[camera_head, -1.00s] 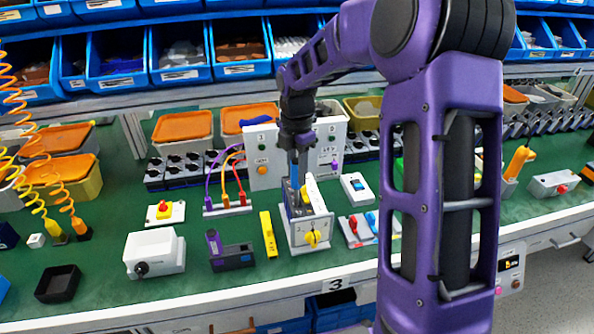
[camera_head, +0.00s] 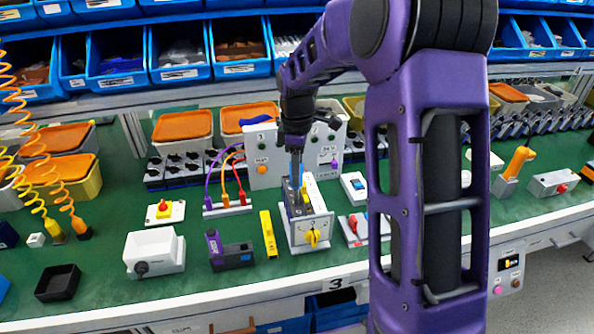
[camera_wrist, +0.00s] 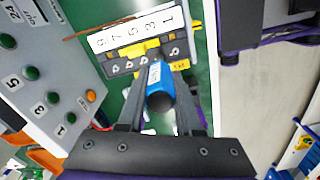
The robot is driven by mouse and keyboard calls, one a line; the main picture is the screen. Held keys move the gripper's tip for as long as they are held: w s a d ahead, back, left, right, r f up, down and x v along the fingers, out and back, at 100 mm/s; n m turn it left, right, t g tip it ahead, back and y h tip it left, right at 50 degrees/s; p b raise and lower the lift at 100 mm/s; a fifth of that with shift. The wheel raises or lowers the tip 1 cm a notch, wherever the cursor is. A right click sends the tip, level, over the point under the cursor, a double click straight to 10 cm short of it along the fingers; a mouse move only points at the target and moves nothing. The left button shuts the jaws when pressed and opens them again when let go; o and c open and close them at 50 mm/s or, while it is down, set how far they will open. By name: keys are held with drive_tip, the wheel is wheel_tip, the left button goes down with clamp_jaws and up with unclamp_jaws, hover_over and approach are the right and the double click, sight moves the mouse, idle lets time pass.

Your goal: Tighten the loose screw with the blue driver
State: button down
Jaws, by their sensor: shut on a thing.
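In the wrist view the blue driver's handle (camera_wrist: 161,95) sits between my two fingers. Beyond it is the terminal block (camera_wrist: 118,66) with a white number strip (camera_wrist: 131,33), yellow parts and several screws. The driver's tip is hidden in the wrist view. I cannot tell which screw is loose or whether the tip touches one.
A control box (camera_head: 263,160) with buttons stands close behind the switch box.

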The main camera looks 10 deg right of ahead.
drive_tip(key=m, duration=0.5)
drive_tip(key=shift+m, duration=0.4)
drive_tip(key=shift+f, duration=0.15)
idle(0.5)
drive_tip(key=m, duration=0.2)
drive_tip(key=shift+a+m, duration=0.1)
drive_tip(key=shift+m, duration=0.2)
drive_tip(key=m, duration=0.4)
drive_tip(key=shift+m, duration=0.7)
drive_tip(key=shift+m, duration=1.2)
drive_tip(key=shift+r, duration=3.05)
